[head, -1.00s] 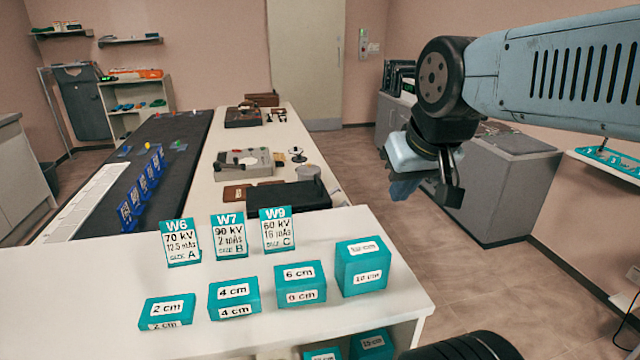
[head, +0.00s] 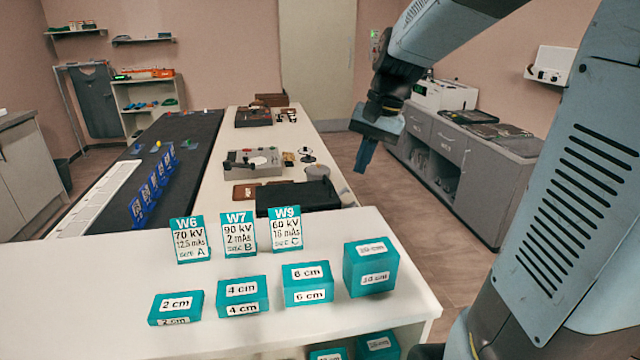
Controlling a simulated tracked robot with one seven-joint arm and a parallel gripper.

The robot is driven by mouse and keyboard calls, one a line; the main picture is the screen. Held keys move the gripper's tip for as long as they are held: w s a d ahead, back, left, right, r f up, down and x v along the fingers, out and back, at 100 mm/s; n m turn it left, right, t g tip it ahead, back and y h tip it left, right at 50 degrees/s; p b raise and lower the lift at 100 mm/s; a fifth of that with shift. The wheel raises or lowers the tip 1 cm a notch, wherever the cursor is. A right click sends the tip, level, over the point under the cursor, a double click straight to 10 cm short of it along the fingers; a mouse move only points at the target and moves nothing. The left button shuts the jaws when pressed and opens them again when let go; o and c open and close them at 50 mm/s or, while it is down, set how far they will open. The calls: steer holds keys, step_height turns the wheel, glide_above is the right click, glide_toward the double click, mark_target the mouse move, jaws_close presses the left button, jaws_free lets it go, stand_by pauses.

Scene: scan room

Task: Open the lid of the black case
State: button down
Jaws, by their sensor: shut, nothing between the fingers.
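A flat black case (head: 298,198) lies on the long white table, behind the W9 card, and its lid looks closed. The front edge is partly hidden by the cards and the near counter. My gripper (head: 363,168) hangs in the air to the right of the case, above the floor beyond the table's right edge. Its fingers point down, look together and hold nothing. It is apart from the case.
Teal cards W6 (head: 189,239), W7 (head: 238,233) and W9 (head: 285,229) stand on the near white counter (head: 100,290), with several teal blocks in front. A grey device (head: 252,163) and a round-topped item (head: 317,172) sit near the case. Grey cabinets (head: 490,190) stand at right.

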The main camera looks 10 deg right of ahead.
steer(key=w+d+f+m+g+y, duration=0.1)
steer(key=w+f+m+g+y, duration=0.2)
steer(key=w+f, duration=0.5)
steer(key=w+d+f+m+g+y, duration=0.1)
steer(key=w+f+m+y, duration=0.3)
steer(key=w, duration=0.8)
steer(key=w+d+f+m+t+y, duration=0.1)
steer(key=w+d+f+m+y, duration=0.1)
steer(key=w+d+f+y, duration=0.1)
steer(key=w+d+f+m+t+y, duration=0.1)
steer(key=w+d+f+m+y, duration=0.1)
steer(key=w+d+f+y, duration=0.1)
steer(key=w+d+f+m+t+y, duration=0.1)
steer(key=w+d+f+m+y, duration=0.1)
steer(key=w+d+f+y, duration=0.2)
steer(key=shift+w+d+f, duration=0.25)
steer(key=shift+w+f, duration=0.15)
steer(key=shift+f, duration=0.2)
steer(key=shift+w+d+f, duration=0.2)
steer(key=shift+w+f, duration=0.25)
steer(key=shift+f, duration=0.2)
steer(key=shift+w+d+f, duration=0.25)
steer(key=shift+w+f, duration=0.15)
steer(key=shift+f, duration=0.2)
steer(key=shift+a+t, duration=0.1)
steer(key=shift+t, duration=0.3)
steer(key=a+r, duration=0.1)
steer(key=a, duration=0.8)
steer(key=shift+a+r, duration=0.25)
steer(key=shift+r, duration=0.15)
